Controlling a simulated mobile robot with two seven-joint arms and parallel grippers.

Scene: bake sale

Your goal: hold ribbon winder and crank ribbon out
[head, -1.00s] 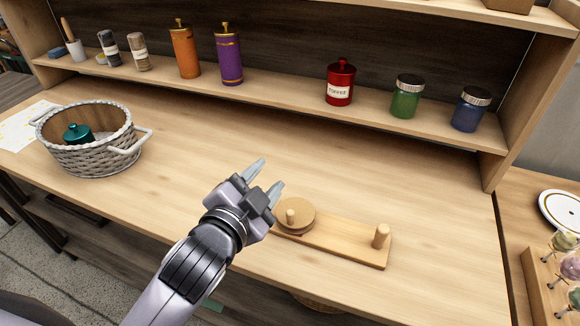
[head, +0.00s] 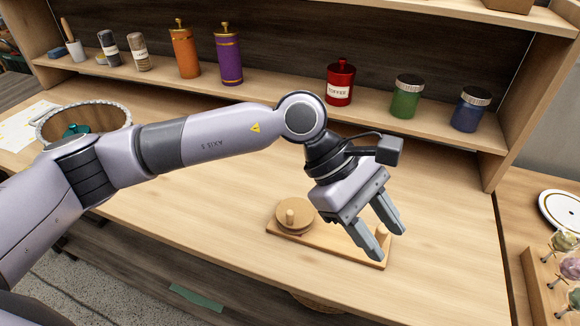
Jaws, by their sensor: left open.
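The ribbon winder is a flat wooden base (head: 325,246) on the table, with a round wooden reel (head: 295,215) and a small crank knob on its left part. An upright wooden post (head: 383,232) at its right end is partly hidden by my fingers. My left gripper (head: 390,244) is open and empty, pointing down over the right end of the winder with the post between or behind its fingers; I cannot tell whether it touches. No ribbon can be made out. My right gripper is not in view.
A woven basket (head: 55,122) at the left is partly hidden by my arm. Jars, including a red toffee jar (head: 340,84), a green jar (head: 405,97) and a blue jar (head: 469,109), line the shelf behind. The table right of the winder is clear.

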